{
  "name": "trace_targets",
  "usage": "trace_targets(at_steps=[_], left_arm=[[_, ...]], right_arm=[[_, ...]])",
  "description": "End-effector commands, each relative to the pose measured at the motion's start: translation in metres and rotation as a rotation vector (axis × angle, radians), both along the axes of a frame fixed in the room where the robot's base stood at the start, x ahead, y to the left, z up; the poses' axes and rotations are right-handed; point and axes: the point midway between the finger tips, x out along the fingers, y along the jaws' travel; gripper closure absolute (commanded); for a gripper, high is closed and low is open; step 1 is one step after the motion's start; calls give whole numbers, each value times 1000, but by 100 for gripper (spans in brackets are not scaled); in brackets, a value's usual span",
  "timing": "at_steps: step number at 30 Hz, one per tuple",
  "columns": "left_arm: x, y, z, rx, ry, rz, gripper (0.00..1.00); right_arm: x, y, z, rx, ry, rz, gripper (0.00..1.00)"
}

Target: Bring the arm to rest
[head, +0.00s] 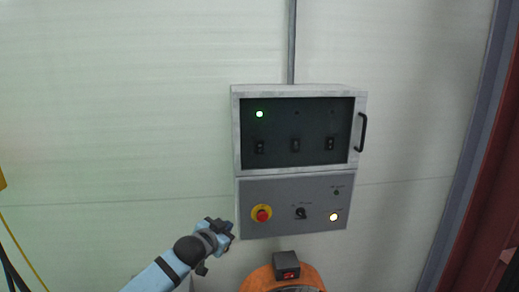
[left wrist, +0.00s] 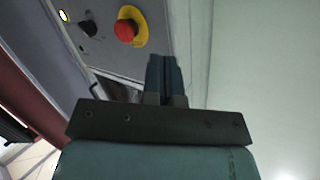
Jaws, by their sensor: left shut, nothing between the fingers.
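My left arm (head: 160,274) comes in from the bottom left in the head view, blue with black joints. My left gripper (head: 229,226) is shut and empty, just left of the grey control panel's (head: 270,196) lower left corner. In the left wrist view its closed fingers (left wrist: 164,75) point toward the panel's edge near the red emergency stop button (left wrist: 126,30). I cannot tell whether they touch the panel. My right gripper is not in view.
The panel has the red button on a yellow ring (head: 262,213), a black rotary switch (head: 301,213) and a lit lamp (head: 334,217). Above is a windowed cabinet (head: 236,135) with a green light and a handle (head: 362,132). An orange object (head: 258,281) with a red switch stands below. Pale wall lies left.

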Motion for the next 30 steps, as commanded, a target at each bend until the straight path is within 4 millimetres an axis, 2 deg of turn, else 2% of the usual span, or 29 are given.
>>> trace_targets(at_steps=[1,3,12,17,23,26,30], left_arm=[[5,31,-6,40,0,29,100],[9,66,-13,82,-1,61,100],[16,190,-22,232,0,174,100],[-17,186,-68,216,43,152,100],[-70,186,-124,201,101,133,100],[-108,188,-157,192,137,123,100],[-174,193,-203,181,195,113,100]], right_arm=[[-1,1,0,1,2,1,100],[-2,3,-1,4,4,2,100],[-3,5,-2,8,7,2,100],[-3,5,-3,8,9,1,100],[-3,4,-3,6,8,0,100],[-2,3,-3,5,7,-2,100],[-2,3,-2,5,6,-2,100]])
